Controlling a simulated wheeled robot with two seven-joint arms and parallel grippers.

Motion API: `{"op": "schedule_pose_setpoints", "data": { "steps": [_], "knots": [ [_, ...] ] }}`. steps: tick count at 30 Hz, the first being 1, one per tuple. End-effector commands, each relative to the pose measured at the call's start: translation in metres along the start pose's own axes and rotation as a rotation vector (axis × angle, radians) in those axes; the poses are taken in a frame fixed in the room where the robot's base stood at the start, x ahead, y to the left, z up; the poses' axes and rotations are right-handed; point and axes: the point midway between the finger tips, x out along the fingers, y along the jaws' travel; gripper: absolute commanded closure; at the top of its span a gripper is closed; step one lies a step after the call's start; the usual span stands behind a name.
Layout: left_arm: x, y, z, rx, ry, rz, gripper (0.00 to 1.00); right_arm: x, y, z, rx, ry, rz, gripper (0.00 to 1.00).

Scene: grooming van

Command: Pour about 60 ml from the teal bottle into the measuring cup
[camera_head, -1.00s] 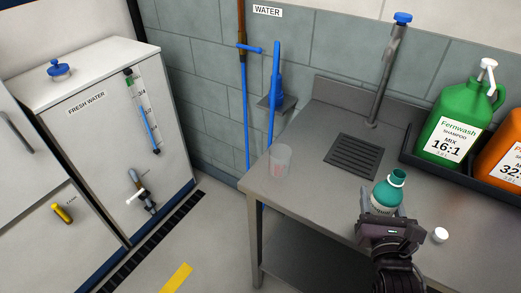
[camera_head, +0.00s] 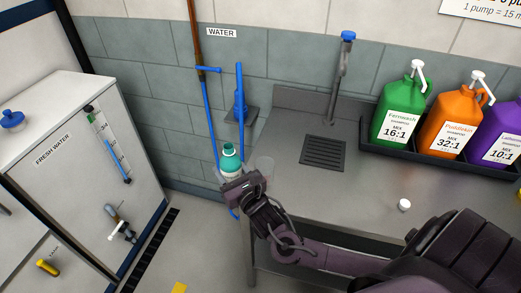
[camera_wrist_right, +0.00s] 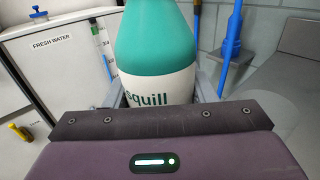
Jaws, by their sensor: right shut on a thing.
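The teal bottle (camera_head: 229,156), with a white label, is held upright in my right gripper (camera_head: 238,178). In the right wrist view the bottle (camera_wrist_right: 157,45) fills the space between the fingers, and part of its label reads "squill". Its top is outside that view. The clear measuring cup (camera_head: 265,164) stands at the left end of the steel counter, just right of the bottle; my gripper hides its lower part. I cannot tell its contents now. A small white cap (camera_head: 404,205) lies apart on the counter. My left gripper is not in view.
A drain grate (camera_head: 324,151) and a tap post (camera_head: 341,80) are behind the cup. A dark tray (camera_head: 365,143) holds green, orange and purple jugs at the back right. The counter's middle is clear.

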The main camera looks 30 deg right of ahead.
Motion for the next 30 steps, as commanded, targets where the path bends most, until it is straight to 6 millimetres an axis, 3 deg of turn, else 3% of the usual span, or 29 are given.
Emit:
{"op": "schedule_pose_setpoints", "data": {
  "steps": [1, 8, 30],
  "knots": [
    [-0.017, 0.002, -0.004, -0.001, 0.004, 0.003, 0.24, 0.008, -0.006, 0.011, -0.004, -0.002, -0.003, 0.76],
    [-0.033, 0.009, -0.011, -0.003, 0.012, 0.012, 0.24, 0.024, -0.022, 0.011, -0.002, -0.001, -0.008, 0.76],
    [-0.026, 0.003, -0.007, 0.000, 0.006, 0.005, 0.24, 0.025, -0.024, 0.018, 0.100, -0.026, -0.010, 0.76]
  ]
}}
